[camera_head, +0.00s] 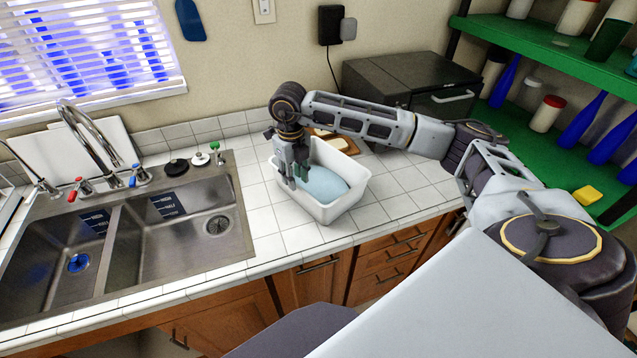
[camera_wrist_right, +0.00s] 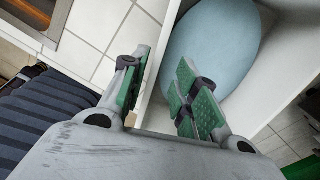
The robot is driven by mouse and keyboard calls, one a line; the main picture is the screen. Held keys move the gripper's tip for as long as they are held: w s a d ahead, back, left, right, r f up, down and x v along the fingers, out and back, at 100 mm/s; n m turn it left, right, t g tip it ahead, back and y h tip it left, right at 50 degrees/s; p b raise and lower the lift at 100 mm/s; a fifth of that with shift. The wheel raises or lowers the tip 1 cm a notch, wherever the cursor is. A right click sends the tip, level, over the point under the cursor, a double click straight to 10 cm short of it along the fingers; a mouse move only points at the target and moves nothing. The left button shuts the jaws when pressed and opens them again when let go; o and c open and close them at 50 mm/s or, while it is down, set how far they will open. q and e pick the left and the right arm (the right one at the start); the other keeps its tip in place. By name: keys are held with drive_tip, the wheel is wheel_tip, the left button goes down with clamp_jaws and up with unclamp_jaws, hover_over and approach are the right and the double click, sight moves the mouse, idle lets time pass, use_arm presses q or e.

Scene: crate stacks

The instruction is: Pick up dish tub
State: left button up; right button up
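The dish tub (camera_head: 333,206) is a white rectangular tub standing upright on the tiled counter, right of the sink. A smooth pale-blue rounded thing (camera_head: 322,185) lies inside it. My right gripper (camera_head: 291,178) points down at the tub's left wall. In the right wrist view the gripper (camera_wrist_right: 160,90) has its green-padded fingers spread, with the tub wall (camera_wrist_right: 156,98) between them: one finger outside, one inside. A gap shows between the inner finger and the wall. The blue thing (camera_wrist_right: 210,45) is just beyond the inner finger. My left gripper is out of view.
A double steel sink (camera_head: 180,222) with faucets is at the left. A dark box-shaped appliance (camera_head: 410,80) and a wooden board (camera_head: 335,142) stand behind the tub. Green shelves (camera_head: 540,150) with bottles are at the right. Tiles in front of the tub are clear.

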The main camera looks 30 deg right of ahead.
sight(297, 195)
drive_tip(key=shift+f, duration=1.75)
drive_tip(key=shift+d+f+p, duration=0.1)
drive_tip(key=shift+f+p, duration=0.9)
drive_tip(key=shift+f, duration=1.6)
clamp_jaws()
